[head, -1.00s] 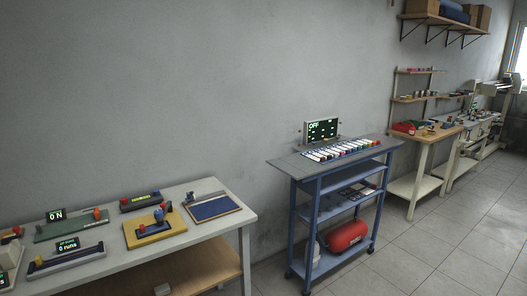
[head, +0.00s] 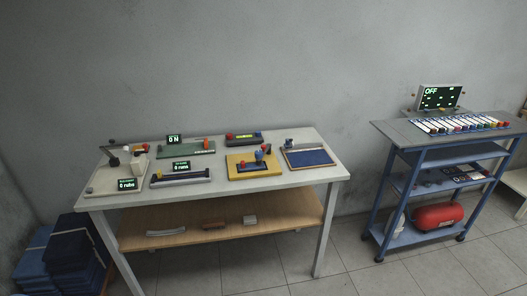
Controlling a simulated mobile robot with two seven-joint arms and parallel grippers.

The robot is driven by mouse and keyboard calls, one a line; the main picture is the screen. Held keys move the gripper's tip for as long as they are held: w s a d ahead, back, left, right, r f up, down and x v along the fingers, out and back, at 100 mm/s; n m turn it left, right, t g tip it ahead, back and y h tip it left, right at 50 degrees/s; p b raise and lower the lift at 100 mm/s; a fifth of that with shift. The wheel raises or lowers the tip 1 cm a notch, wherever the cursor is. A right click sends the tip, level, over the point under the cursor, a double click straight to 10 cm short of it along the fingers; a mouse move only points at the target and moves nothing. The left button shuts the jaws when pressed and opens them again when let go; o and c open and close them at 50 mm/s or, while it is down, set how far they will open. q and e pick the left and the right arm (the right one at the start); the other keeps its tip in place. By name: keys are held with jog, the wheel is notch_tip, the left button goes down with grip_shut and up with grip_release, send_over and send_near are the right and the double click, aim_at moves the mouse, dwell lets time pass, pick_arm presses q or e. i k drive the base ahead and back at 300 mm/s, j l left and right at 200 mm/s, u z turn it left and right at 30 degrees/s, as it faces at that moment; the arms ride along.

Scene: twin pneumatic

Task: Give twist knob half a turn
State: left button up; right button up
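Several small devices stand on a white-topped workbench (head: 232,180) left of centre. A green board (head: 187,149) has an orange-red part and an "ON" display (head: 174,139). A yellow board (head: 240,172) carries blue and red parts. A blue panel (head: 307,158) lies at the right. The parts are too small to tell which is the twist knob. Neither of my grippers is in view.
A blue cart (head: 393,205) stands at the right, with an "OFF" display (head: 439,97), a row of coloured keys (head: 462,124) and a red tank (head: 438,216) below. Dark blue stacked items (head: 70,255) stand on the floor at the left. Tiled floor lies between bench and cart.

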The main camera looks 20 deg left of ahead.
aim_at(258, 154)
jog(key=u, duration=0.45)
jog(key=i+l+u, duration=0.1)
jog(key=u, duration=0.85)
jog(key=l+u, duration=0.15)
jog(key=u, duration=0.35)
jog(key=l+u, duration=1.05)
jog(key=l, duration=0.25)
jog(key=k+l+u, duration=0.15)
jog(key=l, duration=0.2)
jog(key=k+l+u, duration=0.2)
jog(key=l, duration=0.15)
jog(key=i+l, duration=0.05)
jog(key=i, duration=0.05)
